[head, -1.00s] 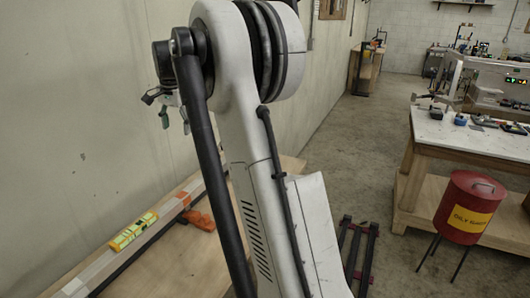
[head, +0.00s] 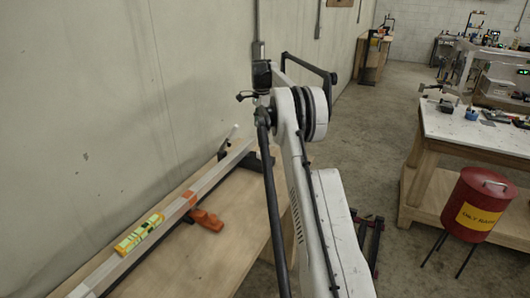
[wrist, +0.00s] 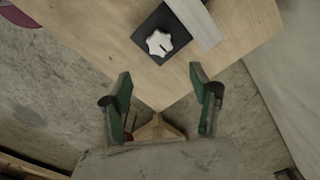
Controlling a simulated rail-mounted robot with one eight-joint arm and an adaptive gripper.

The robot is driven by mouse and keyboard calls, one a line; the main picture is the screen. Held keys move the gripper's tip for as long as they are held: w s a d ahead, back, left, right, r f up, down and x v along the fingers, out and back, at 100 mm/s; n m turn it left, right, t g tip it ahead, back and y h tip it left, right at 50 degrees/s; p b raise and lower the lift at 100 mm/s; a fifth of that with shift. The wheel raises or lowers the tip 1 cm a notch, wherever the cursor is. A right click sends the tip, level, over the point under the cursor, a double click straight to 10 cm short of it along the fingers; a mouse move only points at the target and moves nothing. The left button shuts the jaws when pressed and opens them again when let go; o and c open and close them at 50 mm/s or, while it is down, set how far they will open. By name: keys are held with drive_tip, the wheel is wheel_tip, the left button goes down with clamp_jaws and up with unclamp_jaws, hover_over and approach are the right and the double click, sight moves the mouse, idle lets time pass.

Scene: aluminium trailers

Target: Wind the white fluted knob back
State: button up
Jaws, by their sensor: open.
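The white fluted knob (wrist: 158,43) shows in the wrist view near the top centre, on a dark square block (wrist: 170,28) on the wooden bench top. My gripper (wrist: 161,92) is open and empty in the wrist view, its two green-padded fingers wide apart. The knob lies beyond the fingertips, between their lines and slightly left of centre, and nothing touches it. In the head view my arm stands in front of the bench's far end, and I cannot make out the knob or my fingers there.
A pale rail (head: 187,200) runs along the bench (head: 225,240) by the wall, carrying a yellow-green level (head: 139,232) and an orange clamp (head: 207,219). A red oily-waste bin (head: 474,205) and a workbench (head: 475,140) stand at right. The floor between is mostly clear.

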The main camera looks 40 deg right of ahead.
sight(262, 153)
wheel_tip(262, 153, down, 13)
drive_tip(key=shift+f+p, duration=0.2)
drive_tip(key=shift+p, duration=0.2)
drive_tip(key=shift+c, duration=0.4)
drive_tip(key=c, duration=1.1)
